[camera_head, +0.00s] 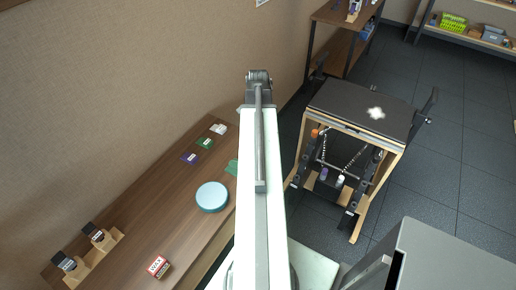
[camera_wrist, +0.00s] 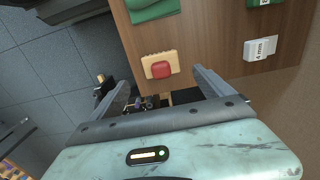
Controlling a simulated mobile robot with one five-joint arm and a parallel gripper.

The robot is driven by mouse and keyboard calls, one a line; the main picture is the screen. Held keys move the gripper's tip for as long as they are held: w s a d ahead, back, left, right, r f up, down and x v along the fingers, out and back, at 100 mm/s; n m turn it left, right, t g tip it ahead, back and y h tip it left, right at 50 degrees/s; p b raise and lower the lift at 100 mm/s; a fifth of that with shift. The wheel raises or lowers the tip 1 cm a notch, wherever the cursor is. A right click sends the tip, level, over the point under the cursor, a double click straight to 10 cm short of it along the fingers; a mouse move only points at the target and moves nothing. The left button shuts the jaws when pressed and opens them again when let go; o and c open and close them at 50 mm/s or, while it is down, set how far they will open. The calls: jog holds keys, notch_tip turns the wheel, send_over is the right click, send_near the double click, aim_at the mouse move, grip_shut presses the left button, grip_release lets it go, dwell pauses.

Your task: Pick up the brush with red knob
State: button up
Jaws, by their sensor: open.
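The brush with the red knob (camera_wrist: 160,66) shows in the wrist view as a tan block with a rounded red knob on top. It lies on the brown wooden bench (camera_wrist: 205,30), close to the bench's edge. My gripper (camera_wrist: 161,78) is open, with one finger to each side of the brush in the picture and nothing between them. The brush appears beyond the fingertips; I cannot tell the exact gap. In the head view my arm covers the middle of the scene, and I make out neither the brush nor the fingers.
The bench (camera_head: 178,205) also holds a light-blue round item (camera_head: 212,196), a red-and-white box (camera_head: 158,266), wooden stands with dark-topped items (camera_head: 97,235) and several small cards (camera_head: 205,143). A black-topped reformer chair (camera_head: 350,105) stands right.

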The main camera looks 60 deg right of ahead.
jog(key=shift+w+f+b, duration=0.1)
jog(key=shift+f+b, duration=3.95)
jog(key=shift+r, duration=0.2)
jog(key=c, duration=1.5)
notch_tip(320, 180, up, 10)
jog(key=p, duration=1)
jog(key=shift+a+r+p, duration=0.1)
jog(key=shift+r+p, duration=0.05)
jog(key=shift+p, duration=0.2)
jog(key=shift+f, duration=0.2)
